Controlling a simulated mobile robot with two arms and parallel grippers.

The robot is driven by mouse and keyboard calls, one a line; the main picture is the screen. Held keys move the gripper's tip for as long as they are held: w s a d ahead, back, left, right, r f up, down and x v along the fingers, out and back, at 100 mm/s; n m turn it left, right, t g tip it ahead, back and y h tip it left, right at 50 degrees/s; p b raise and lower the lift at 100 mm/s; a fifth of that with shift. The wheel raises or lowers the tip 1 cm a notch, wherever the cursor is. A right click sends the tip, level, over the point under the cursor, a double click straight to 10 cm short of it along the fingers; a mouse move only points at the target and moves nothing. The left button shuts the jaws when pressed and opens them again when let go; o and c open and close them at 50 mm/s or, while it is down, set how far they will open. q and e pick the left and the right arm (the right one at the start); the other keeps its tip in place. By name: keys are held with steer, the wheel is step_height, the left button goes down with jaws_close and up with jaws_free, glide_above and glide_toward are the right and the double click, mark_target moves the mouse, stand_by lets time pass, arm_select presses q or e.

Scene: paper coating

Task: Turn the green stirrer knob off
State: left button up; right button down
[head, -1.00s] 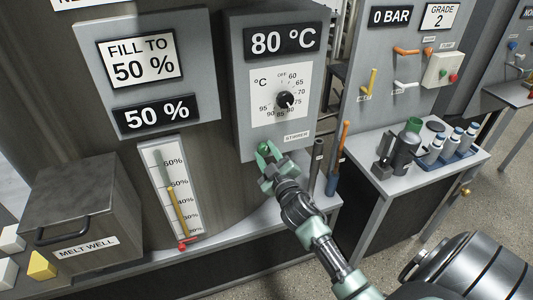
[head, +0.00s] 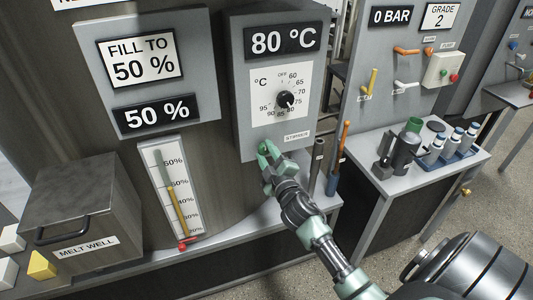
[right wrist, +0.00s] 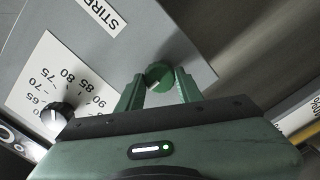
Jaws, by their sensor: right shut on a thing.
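The green stirrer knob (right wrist: 159,76) is a small round knob on the lower part of the grey control panel (right wrist: 150,40), near the STIRRER label (head: 297,136). A short pale mark shows on its face in the right wrist view. My right gripper (head: 267,153) is at the panel's lower edge, with its fingers on either side of the knob. In the right wrist view the gripper (right wrist: 159,88) is shut on the knob. In the head view the fingers mostly hide the knob. My left gripper is not in view.
Above the knob are a black temperature dial (head: 285,99) and an 80 °C display (head: 283,41). A level gauge (head: 175,190) and the melt well box (head: 80,205) are to the left. A side table (head: 400,185) holds bottles at right.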

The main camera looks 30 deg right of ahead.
steer(key=c, duration=0.9)
jaws_free()
steer(key=shift+c, duration=0.2)
steer(key=shift+s, duration=0.1)
steer(key=shift+s+a+f, duration=0.1)
steer(key=shift+s, duration=0.2)
steer(key=b+v, duration=0.2)
steer(key=v, duration=0.5)
